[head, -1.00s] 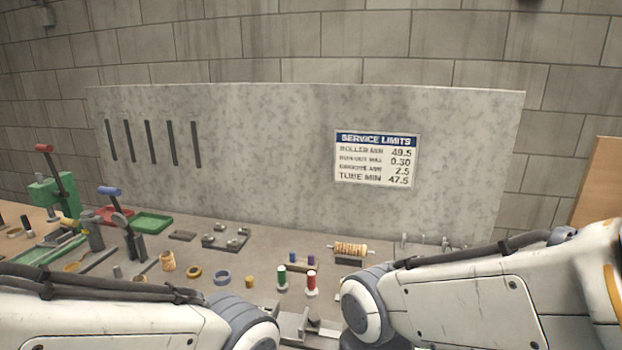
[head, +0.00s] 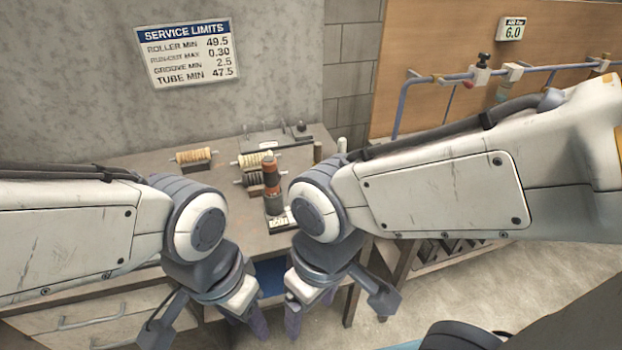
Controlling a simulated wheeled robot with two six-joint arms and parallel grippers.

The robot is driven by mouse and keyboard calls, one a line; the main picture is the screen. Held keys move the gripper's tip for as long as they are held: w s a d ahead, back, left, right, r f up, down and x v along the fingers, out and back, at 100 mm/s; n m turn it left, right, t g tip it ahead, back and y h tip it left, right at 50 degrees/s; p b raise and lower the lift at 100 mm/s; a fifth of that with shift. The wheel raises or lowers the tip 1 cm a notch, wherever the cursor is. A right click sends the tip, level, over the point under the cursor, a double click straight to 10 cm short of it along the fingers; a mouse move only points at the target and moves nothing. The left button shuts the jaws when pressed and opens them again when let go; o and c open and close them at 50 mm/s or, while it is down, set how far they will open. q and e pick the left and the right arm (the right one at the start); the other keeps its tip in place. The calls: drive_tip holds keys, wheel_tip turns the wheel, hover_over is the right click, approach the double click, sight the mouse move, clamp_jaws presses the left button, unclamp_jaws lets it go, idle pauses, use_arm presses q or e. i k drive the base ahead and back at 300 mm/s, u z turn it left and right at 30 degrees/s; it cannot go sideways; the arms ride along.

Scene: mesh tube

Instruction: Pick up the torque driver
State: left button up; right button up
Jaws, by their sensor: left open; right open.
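An upright tool with an orange-brown top and dark lower body (head: 272,178) stands on the bench's right part in the head view, by a small white-lettered base. It looks like the torque driver, but I cannot be sure. My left gripper (head: 250,312) is open and points down in front of the bench edge. My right gripper (head: 306,308) is open, close beside it on the right, also pointing down. Both are nearer to me than the tool and apart from it. The fingers are partly hidden by my wrists.
Rollers on a rack (head: 252,160) stand just behind the tool, and another roller (head: 193,157) lies to the left. A wooden panel with a blue pipe (head: 440,82) is at the right. Drawers (head: 90,318) are below the bench (head: 232,212).

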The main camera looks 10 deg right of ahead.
sight(270, 163)
drive_tip(key=u, duration=0.5)
drive_tip(key=k, duration=1.3)
drive_tip(key=z, duration=0.15)
drive_tip(key=i, duration=0.55)
drive_tip(key=z, duration=0.75)
drive_tip(key=i, duration=0.7)
drive_tip(key=u, duration=0.6)
drive_tip(key=i, duration=0.6)
drive_tip(key=u, duration=0.55)
